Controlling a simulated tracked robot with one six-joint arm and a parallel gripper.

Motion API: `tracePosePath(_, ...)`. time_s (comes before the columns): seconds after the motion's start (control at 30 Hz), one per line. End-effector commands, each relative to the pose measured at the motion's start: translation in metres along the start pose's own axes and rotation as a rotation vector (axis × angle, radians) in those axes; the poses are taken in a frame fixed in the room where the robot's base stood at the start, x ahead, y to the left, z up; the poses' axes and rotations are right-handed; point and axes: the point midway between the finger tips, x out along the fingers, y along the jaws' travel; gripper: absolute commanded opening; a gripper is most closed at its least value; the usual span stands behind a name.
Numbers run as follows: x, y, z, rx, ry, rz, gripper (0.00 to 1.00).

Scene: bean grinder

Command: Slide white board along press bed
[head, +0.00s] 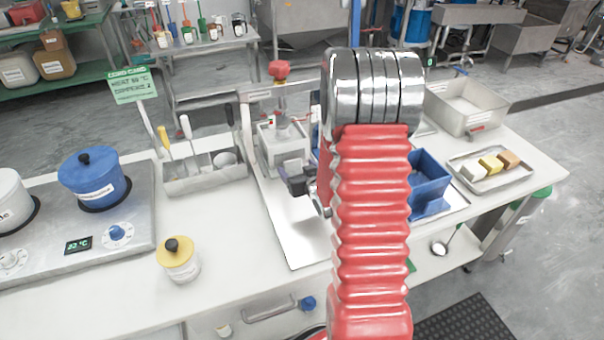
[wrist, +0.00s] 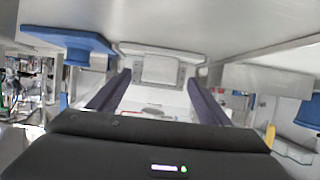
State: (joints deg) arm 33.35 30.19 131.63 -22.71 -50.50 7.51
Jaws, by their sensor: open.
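The press (head: 281,110), with a red knob on top, stands behind my gripper in the head view. A pale, boxy white piece (head: 284,145) sits under it, and I take this to be the white board; its lower part is partly hidden. The shiny press bed (head: 305,248) runs from there toward the table's front edge. My gripper (head: 296,183) is open and low over the bed, in front of the white piece. In the wrist view, which looks upside down, the dark fingers (wrist: 159,80) are apart with a white piece (wrist: 160,70) beyond them. I cannot tell whether they touch it.
A blue box (head: 428,180) stands right of my arm, beside a tray (head: 480,185) of coloured blocks. A utensil caddy (head: 205,183) and yellow-lidded jar (head: 178,260) are to the left, with a blue pot (head: 93,180) further left. My arm hides the bed's right side.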

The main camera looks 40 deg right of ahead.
Motion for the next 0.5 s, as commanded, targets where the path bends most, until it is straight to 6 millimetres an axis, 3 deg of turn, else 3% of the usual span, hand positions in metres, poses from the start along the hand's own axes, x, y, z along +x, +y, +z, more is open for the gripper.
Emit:
tracePosePath(0.2,0.025,0.000,0.000,-0.001,-0.001,-0.001,0.72)
tracePosePath(0.5,0.033,-0.001,0.000,-0.001,0.000,-0.001,0.72)
